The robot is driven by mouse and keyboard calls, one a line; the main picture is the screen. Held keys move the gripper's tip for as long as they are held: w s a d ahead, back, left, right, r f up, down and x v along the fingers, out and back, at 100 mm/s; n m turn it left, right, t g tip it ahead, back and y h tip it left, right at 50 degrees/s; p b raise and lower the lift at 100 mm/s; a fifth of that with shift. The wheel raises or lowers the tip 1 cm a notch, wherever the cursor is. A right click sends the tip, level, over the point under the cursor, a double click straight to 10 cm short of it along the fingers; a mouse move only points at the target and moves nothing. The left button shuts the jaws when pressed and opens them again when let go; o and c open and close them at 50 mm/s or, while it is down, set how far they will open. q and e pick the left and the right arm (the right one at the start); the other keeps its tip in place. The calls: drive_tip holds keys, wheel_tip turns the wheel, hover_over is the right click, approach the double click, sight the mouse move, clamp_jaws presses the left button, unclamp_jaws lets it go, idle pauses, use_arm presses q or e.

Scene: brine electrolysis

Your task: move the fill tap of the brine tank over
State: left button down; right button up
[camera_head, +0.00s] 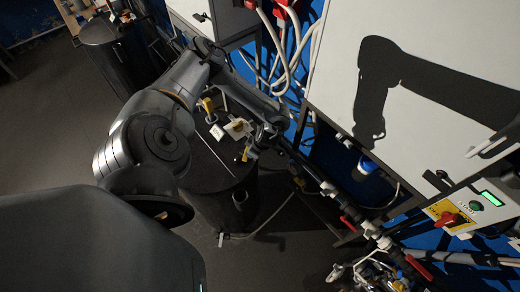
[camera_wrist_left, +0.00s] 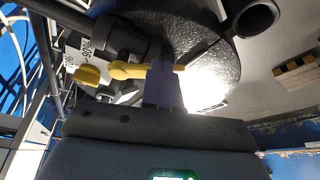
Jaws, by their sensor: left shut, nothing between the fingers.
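The brine tank (camera_head: 215,190) is a dark round barrel in the middle of the head view, with fittings on its lid. A yellow tap handle (camera_head: 208,105) and a white fitting with yellow on it (camera_head: 238,128) show there. In the left wrist view a yellow lever (camera_wrist_left: 130,70) crosses in front of a dark, textured round surface. My left gripper (camera_wrist_left: 162,65) is shut, its fingertips close against the lever's right part; I cannot tell whether they touch. Nothing is between the fingers. In the head view my left arm hides part of the lid. My right gripper is out of view.
A control panel with a green button (camera_head: 476,206) and red switch (camera_head: 447,218) is at the right. White cabinets, hanging cables and pipes with red valve handles (camera_head: 419,268) crowd the right side. Another dark barrel (camera_head: 100,50) stands at upper left. Open floor lies at left.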

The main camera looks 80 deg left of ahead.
use_arm(q)
drive_tip(key=shift+s+a+m+t+y+b, duration=0.1)
drive_tip(key=shift+s+m+t+y+b, duration=0.15)
drive_tip(key=shift+s+m, duration=0.45)
drive_tip(key=shift+s+a+m+t+y+b, duration=0.1)
drive_tip(key=shift+s+m+t+y+b, duration=0.15)
drive_tip(key=shift+m, duration=0.75)
idle(1.3)
drive_tip(key=shift+s+a, duration=0.1)
drive_tip(key=shift+s, duration=0.3)
idle(4.6)
